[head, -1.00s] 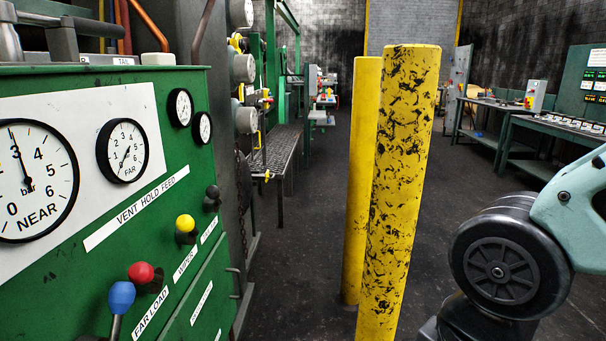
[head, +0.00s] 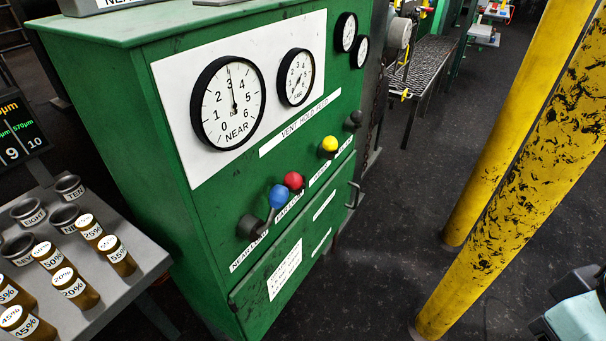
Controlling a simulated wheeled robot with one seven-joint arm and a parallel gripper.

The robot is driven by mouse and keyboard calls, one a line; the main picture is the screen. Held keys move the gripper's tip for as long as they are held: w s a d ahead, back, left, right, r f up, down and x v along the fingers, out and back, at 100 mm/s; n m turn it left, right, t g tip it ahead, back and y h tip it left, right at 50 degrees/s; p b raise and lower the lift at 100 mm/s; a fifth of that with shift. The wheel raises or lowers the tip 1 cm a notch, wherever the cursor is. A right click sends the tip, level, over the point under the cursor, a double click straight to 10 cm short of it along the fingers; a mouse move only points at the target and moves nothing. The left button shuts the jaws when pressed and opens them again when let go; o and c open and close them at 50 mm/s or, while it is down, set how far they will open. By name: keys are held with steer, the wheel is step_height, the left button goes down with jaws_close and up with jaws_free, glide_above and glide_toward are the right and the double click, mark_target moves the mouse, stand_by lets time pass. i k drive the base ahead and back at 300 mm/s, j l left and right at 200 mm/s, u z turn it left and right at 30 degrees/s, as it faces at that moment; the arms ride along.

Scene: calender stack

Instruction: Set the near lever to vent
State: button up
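The near lever (head: 278,196) has a blue knob and comes out of a dark round base on the front of a green cabinet (head: 130,135). A label below it begins with "NEAR", the rest partly hidden. Its knob stands up and to the right of the base. A strip reading "VENT HOLD FEED" (head: 300,125) runs above the levers; I cannot tell which word the blue lever lines up with. The NEAR gauge (head: 230,103) has its needle at about 3. My gripper is not in view; only a pale part of my arm shows at the bottom right.
A red lever (head: 293,181), a yellow lever (head: 329,145) and a black one (head: 354,119) sit to the right. A door handle (head: 354,194) sticks out lower down. Yellow posts (head: 500,190) stand at right. A rack of labelled jars (head: 75,285) is at left. Dark floor between is clear.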

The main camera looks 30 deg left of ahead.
mark_target(278, 195)
steer(key=j+u, duration=0.15)
steer(key=u, duration=1.2)
